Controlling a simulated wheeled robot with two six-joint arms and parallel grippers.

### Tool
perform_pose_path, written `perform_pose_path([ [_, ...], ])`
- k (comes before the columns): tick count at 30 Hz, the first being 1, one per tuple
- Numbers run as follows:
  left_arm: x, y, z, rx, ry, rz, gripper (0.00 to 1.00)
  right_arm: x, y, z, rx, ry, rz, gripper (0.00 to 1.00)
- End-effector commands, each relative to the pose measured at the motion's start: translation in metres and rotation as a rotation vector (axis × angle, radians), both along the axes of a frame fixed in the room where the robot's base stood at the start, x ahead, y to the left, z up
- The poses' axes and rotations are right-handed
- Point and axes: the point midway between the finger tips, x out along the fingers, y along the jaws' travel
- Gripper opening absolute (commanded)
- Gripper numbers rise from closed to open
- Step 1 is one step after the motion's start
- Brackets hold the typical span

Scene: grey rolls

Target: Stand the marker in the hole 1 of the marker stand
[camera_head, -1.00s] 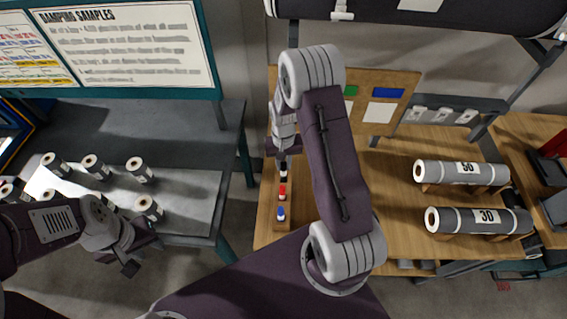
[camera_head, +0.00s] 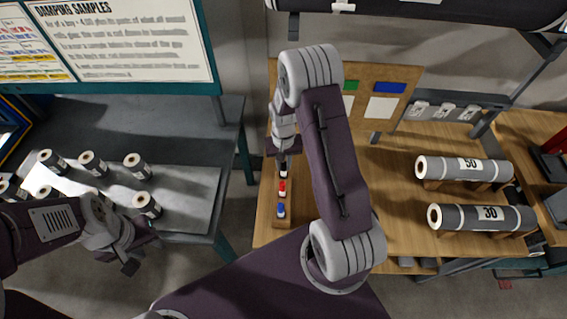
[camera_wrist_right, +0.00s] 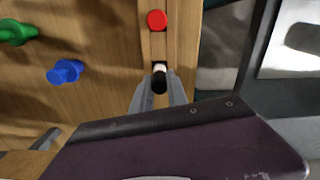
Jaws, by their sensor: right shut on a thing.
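The marker stand (camera_head: 283,222) is a narrow wooden strip on the bench, holding an upright red marker (camera_head: 282,187) and a blue marker (camera_head: 281,209). My right gripper (camera_head: 283,166) is at the strip's far end, beyond the red marker. In the right wrist view my right gripper (camera_wrist_right: 159,92) is shut on a black-capped marker (camera_wrist_right: 160,83) with a white body, in line with the red marker. It is over or at a dark opening in the strip; how deep it sits is hidden. My left gripper (camera_head: 131,262) is far left, away from the stand; its jaws are unclear.
Two grey rolls labelled 50 (camera_head: 462,170) and 30 (camera_head: 482,218) lie on the bench at right. Several small rolls stand on a tray (camera_head: 195,195) at left. Blue (camera_wrist_right: 65,72) and green (camera_wrist_right: 17,32) peg-like pieces are left of the stand in the wrist view.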

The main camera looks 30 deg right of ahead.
Motion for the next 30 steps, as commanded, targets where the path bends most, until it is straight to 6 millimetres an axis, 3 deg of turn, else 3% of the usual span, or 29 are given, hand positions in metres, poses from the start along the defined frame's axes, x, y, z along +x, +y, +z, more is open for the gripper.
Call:
perform_pose_path([
  [4,0.0,0.0,-0.004,0.0,0.0,0.0,0.36,0.0,0.0,-0.005,0.0,0.0,0.0,0.0],
  [5,0.0,0.0,-0.003,0.0,0.0,0.0,0.36,0.0,0.0,-0.004,0.0,0.0,0.0,0.25],
  [7,0.0,0.0,-0.002,0.0,0.0,0.0,0.36,0.0,0.0,-0.004,0.0,0.0,0.0,0.44],
  [18,0.0,0.0,-0.004,0.0,0.0,0.0,0.36,0.0,0.0,0.002,-0.001,-0.002,0.0,0.44],
  [30,0.0,0.0,-0.012,0.0,0.0,0.0,0.36,0.001,0.0,0.078,0.0,-0.004,0.0,0.44],
])
